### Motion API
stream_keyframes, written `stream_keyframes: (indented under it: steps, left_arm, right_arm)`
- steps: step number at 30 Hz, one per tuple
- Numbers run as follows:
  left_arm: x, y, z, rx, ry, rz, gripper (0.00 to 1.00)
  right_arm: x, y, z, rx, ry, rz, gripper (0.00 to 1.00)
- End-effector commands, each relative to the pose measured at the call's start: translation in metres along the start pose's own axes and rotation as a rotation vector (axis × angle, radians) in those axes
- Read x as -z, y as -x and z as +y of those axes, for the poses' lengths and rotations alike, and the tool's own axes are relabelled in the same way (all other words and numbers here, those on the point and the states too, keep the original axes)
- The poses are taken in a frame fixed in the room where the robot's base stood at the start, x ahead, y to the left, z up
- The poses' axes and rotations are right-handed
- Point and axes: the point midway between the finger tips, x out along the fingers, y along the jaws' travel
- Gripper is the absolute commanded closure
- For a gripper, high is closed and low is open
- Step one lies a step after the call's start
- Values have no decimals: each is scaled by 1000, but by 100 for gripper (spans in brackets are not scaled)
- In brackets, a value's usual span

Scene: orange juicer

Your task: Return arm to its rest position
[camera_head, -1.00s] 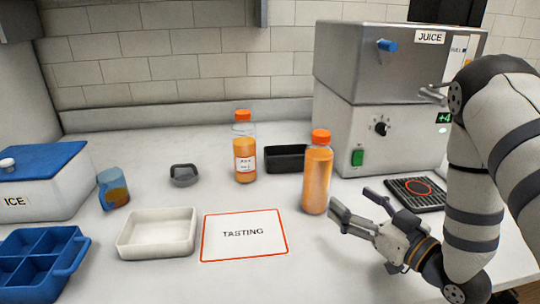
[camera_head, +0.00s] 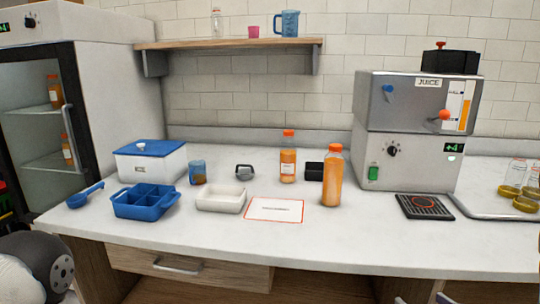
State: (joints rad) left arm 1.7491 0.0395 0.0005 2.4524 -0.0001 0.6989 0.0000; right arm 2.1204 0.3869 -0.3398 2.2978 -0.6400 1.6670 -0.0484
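Only the fingertips of my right gripper (camera_head: 422,299) show, at the bottom edge in front of the counter. They are apart with nothing seen between them; the rest of the gripper and its arm is out of frame. My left gripper is not in view; a grey and white joint of my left arm shows at the bottom left. The juicer (camera_head: 412,130) stands on the counter at the right. Two orange juice bottles with orange caps, a labelled one (camera_head: 288,165) and a larger one (camera_head: 332,180), stand upright left of it, clear of my gripper.
On the counter (camera_head: 340,240) are an ICE box (camera_head: 150,165), a blue divided tray (camera_head: 145,205), a white tray (camera_head: 220,200), the TASTING card (camera_head: 285,218) and a black drip tray (camera_head: 425,208). A shelf (camera_head: 230,43) hangs above. A drawer (camera_head: 190,270) sits below the counter's front edge.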

Motion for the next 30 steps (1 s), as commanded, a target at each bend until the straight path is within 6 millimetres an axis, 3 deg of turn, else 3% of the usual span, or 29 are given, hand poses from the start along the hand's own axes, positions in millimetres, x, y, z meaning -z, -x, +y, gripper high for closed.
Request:
stream_keyframes:
  steps: [1,5,6,9,12,15,18,30]
  left_arm:
    - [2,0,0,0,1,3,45]
    - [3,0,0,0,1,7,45]
    - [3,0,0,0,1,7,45]
    - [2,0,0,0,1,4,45]
    - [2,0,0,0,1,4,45]
    - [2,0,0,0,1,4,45]
    - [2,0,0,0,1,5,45]
    - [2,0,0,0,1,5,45]
  right_arm:
    - [-35,1,-13,-3,-11,-130,27]
    - [-131,31,-45,-35,-51,-514,27]
    - [-160,49,-57,-44,-65,-640,27]
    - [-220,109,-86,-69,-96,-953,27]
    - [-255,168,-110,-91,-120,-1204,27]
    - [-269,209,-125,-108,-135,-1359,27]
    - [-273,227,-131,-116,-141,-1425,27]
    - [-274,228,-131,-117,-142,-1432,27]
